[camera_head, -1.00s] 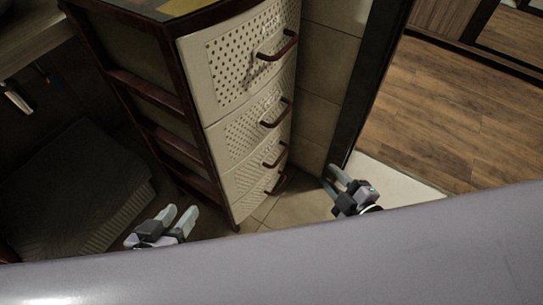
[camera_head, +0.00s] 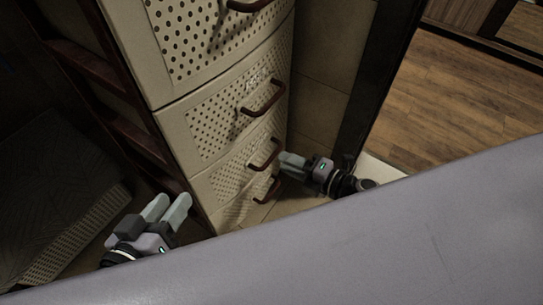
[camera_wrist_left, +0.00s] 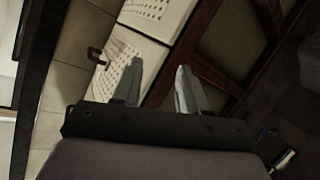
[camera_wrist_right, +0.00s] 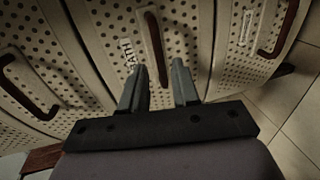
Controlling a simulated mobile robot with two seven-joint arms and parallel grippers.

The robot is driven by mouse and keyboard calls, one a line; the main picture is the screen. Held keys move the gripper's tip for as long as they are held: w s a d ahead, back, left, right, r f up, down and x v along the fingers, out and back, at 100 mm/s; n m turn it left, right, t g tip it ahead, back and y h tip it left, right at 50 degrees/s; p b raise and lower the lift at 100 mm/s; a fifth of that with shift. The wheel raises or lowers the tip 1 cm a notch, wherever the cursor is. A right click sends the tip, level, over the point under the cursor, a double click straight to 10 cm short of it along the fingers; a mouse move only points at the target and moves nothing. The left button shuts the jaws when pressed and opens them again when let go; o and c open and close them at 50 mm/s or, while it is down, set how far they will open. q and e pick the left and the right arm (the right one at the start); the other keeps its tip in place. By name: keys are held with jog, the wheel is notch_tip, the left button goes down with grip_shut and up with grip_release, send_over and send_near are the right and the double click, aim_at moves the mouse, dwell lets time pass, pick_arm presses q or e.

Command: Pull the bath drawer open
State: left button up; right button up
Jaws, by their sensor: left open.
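A cream perforated drawer unit stands ahead, all its drawers looking shut. The bath drawer (camera_head: 225,180) appears to be the third from the top; a label beside the middle handle in the right wrist view seems to read BATH. Its dark brown handle (camera_head: 266,152) also shows in the right wrist view (camera_wrist_right: 154,42), lined up between the fingers and just beyond them. My right gripper (camera_head: 284,167) is open and empty, close to the lower handles; I see no grip. My left gripper (camera_head: 172,207) is open and empty, near the unit's lower left side.
The second drawer's handle (camera_head: 263,97) lies above and the bottom drawer's handle (camera_head: 267,190) below. A dark door frame (camera_head: 372,90) stands right of the unit. A grey textured object (camera_head: 55,200) is at left. Wooden floor (camera_head: 475,100) lies open beyond the doorway.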

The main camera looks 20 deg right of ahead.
aim_at(273, 156)
jog(key=shift+b+x, duration=0.6)
jog(key=shift+x, duration=2.1)
grip_shut()
